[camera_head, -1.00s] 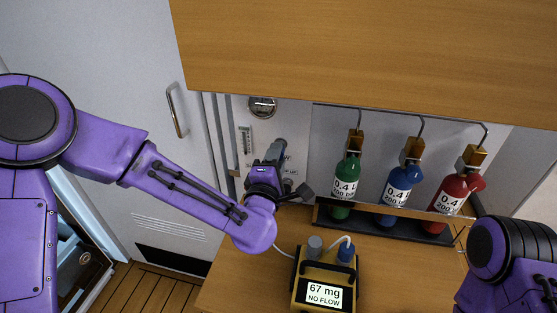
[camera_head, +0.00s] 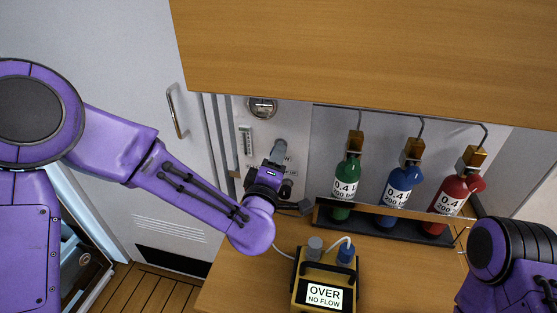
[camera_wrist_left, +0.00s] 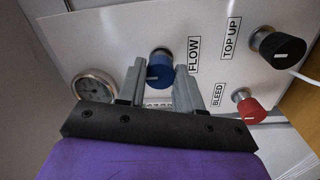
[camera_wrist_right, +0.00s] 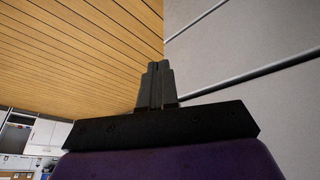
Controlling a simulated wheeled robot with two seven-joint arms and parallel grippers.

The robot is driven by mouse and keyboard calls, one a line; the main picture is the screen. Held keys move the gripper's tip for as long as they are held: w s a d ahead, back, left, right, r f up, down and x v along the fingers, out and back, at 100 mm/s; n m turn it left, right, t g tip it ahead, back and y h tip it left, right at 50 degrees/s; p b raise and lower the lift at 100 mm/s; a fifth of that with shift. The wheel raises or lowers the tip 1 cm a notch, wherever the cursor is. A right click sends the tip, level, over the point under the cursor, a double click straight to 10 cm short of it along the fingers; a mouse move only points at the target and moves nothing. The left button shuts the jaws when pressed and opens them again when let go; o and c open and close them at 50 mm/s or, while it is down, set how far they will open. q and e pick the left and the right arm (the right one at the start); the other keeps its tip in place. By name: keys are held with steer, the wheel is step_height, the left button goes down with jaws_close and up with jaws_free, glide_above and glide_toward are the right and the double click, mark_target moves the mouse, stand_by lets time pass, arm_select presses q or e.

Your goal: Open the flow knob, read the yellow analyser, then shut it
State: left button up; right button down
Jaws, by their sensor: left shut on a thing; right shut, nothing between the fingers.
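The blue FLOW knob (camera_wrist_left: 159,74) is on the pale wall panel (camera_wrist_left: 115,35), as the left wrist view shows. My left gripper (camera_wrist_left: 160,66) is shut on it, one finger on each side. In the head view the left gripper (camera_head: 278,157) hides the knob. The yellow analyser (camera_head: 324,282) stands upright on the wooden worktop; its screen reads "OVER" and "NO FLOW". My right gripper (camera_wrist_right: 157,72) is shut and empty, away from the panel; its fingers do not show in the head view.
The black TOP UP knob (camera_wrist_left: 281,49) and red BLEED knob (camera_wrist_left: 249,108) are close beside the FLOW knob. A round gauge (camera_wrist_left: 93,87) is on the other side. Green (camera_head: 347,180), blue (camera_head: 399,189) and red (camera_head: 453,196) bottles stand in a rack. A wooden cabinet (camera_head: 370,55) overhangs.

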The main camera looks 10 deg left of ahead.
arm_select(q)
steer(key=shift+f, duration=0.1)
steer(key=o, duration=1)
steer(key=shift+o, duration=0.2)
steer(key=shift+s, duration=0.1)
steer(key=s+p, duration=0.8)
steer(key=s, duration=0.2)
steer(key=shift+s+f, duration=0.2)
